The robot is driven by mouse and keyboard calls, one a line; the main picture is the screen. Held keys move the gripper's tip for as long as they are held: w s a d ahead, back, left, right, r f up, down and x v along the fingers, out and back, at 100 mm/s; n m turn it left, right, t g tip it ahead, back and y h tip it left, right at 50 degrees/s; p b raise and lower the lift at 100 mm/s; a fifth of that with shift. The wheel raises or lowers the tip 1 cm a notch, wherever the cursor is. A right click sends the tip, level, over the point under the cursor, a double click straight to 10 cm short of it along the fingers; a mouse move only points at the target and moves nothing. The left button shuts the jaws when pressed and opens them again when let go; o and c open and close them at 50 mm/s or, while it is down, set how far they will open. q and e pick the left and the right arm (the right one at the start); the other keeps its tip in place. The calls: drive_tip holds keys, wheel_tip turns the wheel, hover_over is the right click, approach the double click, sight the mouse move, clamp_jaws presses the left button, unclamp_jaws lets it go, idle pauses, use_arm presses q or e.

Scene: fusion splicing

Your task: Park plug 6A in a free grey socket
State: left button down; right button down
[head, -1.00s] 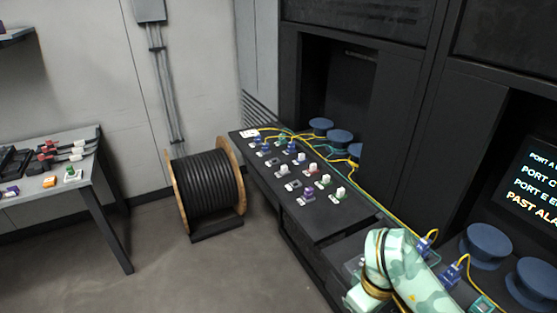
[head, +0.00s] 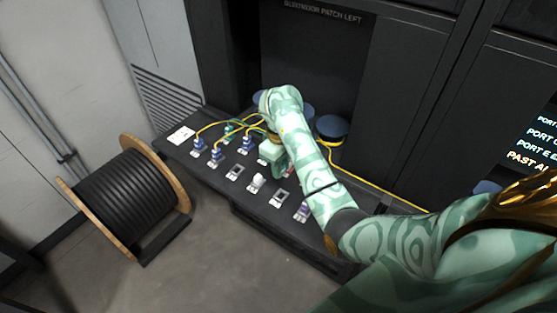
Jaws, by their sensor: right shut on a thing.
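My right gripper (head: 272,158) reaches in from the right, low over the sloping black patch panel (head: 205,176). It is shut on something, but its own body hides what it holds. Blue plugs (head: 215,156) with yellow cables sit in sockets on the panel's left part. No plug label is legible, so I cannot tell which is 6A. One empty grey socket (head: 235,173) is left of the gripper, and another empty grey socket (head: 281,198) is nearer the front edge. My left gripper is not in view.
Yellow cables loop behind the gripper near a blue round drum (head: 332,129). A cable reel (head: 128,195) stands on the floor at left.

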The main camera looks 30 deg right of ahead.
drive_tip(key=shift+p, duration=0.4)
drive_tip(key=shift+s+a+f, duration=0.1)
drive_tip(key=shift+s+f, duration=0.15)
drive_tip(key=shift+s+f+p, duration=0.1)
drive_tip(key=shift+f+p, duration=0.25)
drive_tip(key=shift+a+f+n, duration=0.1)
drive_tip(key=shift+f+n, duration=0.2)
drive_tip(key=shift+f+b, duration=2.45)
drive_tip(key=shift+f, duration=0.6)
drive_tip(key=shift+s, duration=0.1)
drive_tip(key=shift+f+b, duration=0.6)
drive_tip(key=shift+b, duration=0.25)
